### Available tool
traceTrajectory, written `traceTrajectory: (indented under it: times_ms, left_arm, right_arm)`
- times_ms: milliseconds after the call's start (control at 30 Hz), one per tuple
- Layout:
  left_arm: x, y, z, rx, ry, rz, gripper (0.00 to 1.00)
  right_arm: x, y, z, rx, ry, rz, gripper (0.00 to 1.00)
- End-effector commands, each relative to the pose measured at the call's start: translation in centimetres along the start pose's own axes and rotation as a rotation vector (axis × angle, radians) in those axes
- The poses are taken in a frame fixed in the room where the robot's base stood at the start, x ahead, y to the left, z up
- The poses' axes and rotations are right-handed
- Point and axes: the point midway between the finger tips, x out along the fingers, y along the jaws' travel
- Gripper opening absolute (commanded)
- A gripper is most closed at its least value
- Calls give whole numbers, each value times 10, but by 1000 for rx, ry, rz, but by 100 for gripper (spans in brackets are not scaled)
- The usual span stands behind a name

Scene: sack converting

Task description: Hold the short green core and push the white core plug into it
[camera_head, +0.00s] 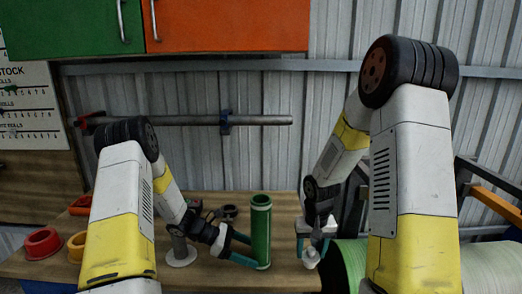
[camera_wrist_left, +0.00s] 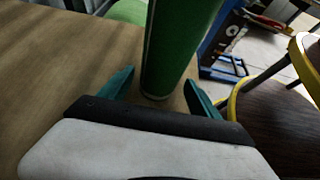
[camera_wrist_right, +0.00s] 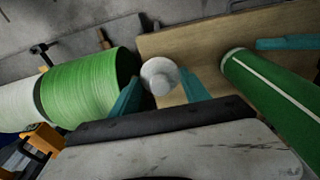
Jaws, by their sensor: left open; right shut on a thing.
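The green core (camera_head: 261,232) stands upright on the table in the head view. It also shows in the left wrist view (camera_wrist_left: 178,45) between the fingers, and in the right wrist view (camera_wrist_right: 275,95). My left gripper (camera_head: 243,252) is open, with its teal fingers on either side of the core near its lower part. I cannot tell whether they touch it. My right gripper (camera_head: 312,246) is shut on the white core plug (camera_wrist_right: 159,76), right of the core and lower than its top. The plug also shows in the head view (camera_head: 310,258).
A large green roll (camera_head: 347,262) lies at the table's right. A grey post on a round base (camera_head: 181,257), a red ring (camera_head: 43,243) and a yellow ring (camera_head: 76,246) are at the left. Dark small parts (camera_head: 229,212) lie behind the core. A pipe (camera_head: 190,120) runs along the wall.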

Motion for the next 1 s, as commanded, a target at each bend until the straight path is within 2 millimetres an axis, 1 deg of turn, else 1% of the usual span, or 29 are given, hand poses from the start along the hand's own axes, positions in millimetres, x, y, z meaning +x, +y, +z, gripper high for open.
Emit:
traceTrajectory:
  times_ms: [100, 233, 400, 633, 667, 700, 833, 1000]
  left_arm:
    - [14, 0, 0, -1, -2, -1, 72]
    - [24, 0, 0, 0, -1, 0, 72]
    - [29, 0, 0, 1, -1, 1, 72]
    - [29, 0, 0, 1, 0, 1, 72]
    - [29, 0, 0, 1, 0, 1, 68]
    - [29, 0, 0, 1, 0, 1, 60]
    - [29, 0, 0, 1, 0, 1, 35]
    - [29, 0, 0, 1, 0, 1, 35]
  right_arm:
    - [0, 0, 0, 0, 0, 0, 15]
    - [0, 0, 0, 0, 0, 0, 15]
    - [0, 0, 0, 0, 0, 0, 15]
    - [0, 0, 0, 0, 0, 0, 15]
    - [0, 0, 0, 0, 0, 0, 15]
    - [0, 0, 0, 0, 0, 0, 15]
    - [0, 0, 0, 0, 0, 0, 15]
    - [0, 0, 0, 0, 0, 0, 15]
